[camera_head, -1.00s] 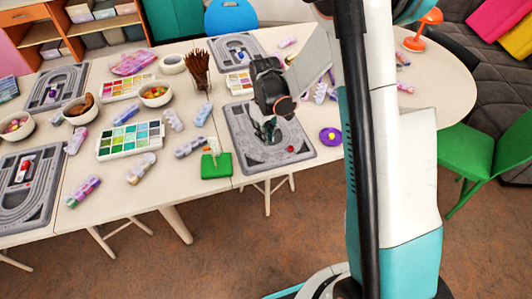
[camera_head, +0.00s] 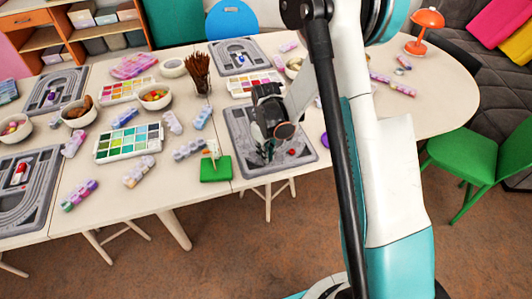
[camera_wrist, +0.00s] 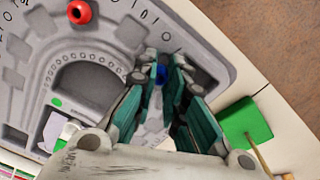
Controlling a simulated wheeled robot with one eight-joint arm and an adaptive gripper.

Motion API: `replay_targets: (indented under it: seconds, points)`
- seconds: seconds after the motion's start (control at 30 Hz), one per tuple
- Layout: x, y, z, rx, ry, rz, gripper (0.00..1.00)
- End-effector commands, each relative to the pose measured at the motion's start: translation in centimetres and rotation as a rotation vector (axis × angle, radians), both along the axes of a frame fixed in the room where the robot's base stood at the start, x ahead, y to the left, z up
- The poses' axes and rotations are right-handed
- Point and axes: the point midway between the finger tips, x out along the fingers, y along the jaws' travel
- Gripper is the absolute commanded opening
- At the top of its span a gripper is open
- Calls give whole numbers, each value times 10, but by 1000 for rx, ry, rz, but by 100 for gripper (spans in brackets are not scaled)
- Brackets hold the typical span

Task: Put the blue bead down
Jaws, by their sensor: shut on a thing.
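The blue bead (camera_wrist: 161,74) shows in the wrist view between the teal finger pads of my gripper (camera_wrist: 164,66), near the fingertips. My gripper is shut on it. In the head view my gripper (camera_head: 266,150) points down over the left part of the grey bead board (camera_head: 303,160), and the bead cannot be made out there. The board (camera_wrist: 215,62) lies under the fingers in the wrist view. I cannot tell whether the bead touches it. A red bead (camera_wrist: 79,12) sits on the board apart from my fingers; it also shows in the head view (camera_head: 291,152).
A green block (camera_head: 216,169) with a pale upright piece stands just left of the board; the wrist view shows it too (camera_wrist: 245,122). A paint palette (camera_head: 128,143), bowls and several bead strips fill the table leftward. The table's front edge is close to the board.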

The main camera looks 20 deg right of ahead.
Motion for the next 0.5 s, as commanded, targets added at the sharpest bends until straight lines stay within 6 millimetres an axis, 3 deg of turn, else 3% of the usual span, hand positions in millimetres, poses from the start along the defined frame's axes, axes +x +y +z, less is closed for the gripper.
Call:
replay_targets:
  seconds: [0.1, 0.2, 0.23, 0.5]
  points:
    - [0, 0, -5, 0, 0, 0, 4]
    - [0, 0, -4, 0, 0, 0, 30]
    - [0, 0, -4, 0, 0, 0, 32]
    - [0, 0, -4, 0, 0, 0, 32]
